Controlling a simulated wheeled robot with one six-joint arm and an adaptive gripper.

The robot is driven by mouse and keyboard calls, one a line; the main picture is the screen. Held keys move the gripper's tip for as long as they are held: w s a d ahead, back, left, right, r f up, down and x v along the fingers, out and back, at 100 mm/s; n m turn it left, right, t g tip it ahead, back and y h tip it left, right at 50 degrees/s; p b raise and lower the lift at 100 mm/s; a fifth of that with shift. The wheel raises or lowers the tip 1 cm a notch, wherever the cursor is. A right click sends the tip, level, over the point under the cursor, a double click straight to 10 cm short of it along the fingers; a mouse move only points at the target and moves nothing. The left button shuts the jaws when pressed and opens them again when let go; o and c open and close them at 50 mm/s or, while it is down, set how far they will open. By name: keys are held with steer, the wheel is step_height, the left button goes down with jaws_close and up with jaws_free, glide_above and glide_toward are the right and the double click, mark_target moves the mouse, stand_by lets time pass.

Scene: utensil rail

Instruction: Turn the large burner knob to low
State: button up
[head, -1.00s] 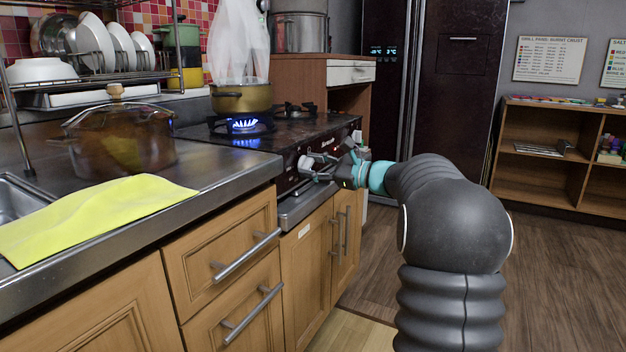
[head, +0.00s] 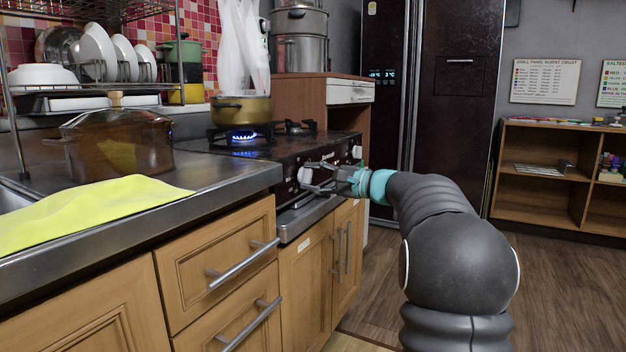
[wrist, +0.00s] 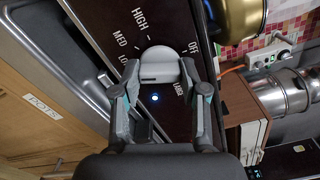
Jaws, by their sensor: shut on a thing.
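The large burner knob (wrist: 160,64) is white and round, on the dark stove front, with HIGH, MED, a partly hidden LO label and OFF printed around it. In the wrist view one finger of my gripper (wrist: 156,80) is on each side of the knob, shut on it. The fingers hide part of the lettering, and I cannot tell exactly which mark the knob points to. In the head view my gripper (head: 311,181) is at the left knob (head: 304,175) of the stove front. A small blue flame (head: 242,136) burns under the brass pot (head: 242,109).
Another white knob (head: 357,152) is farther right on the stove front. A lidded brown pot (head: 118,146) and a yellow cloth (head: 95,208) are on the counter. A blue light (wrist: 155,97) glows below the knob. The floor (head: 560,285) at right is clear.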

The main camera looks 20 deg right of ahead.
stand_by(0.4)
steer(key=o, duration=1.2)
steer(key=shift+c, duration=0.2)
steer(key=v, duration=1.2)
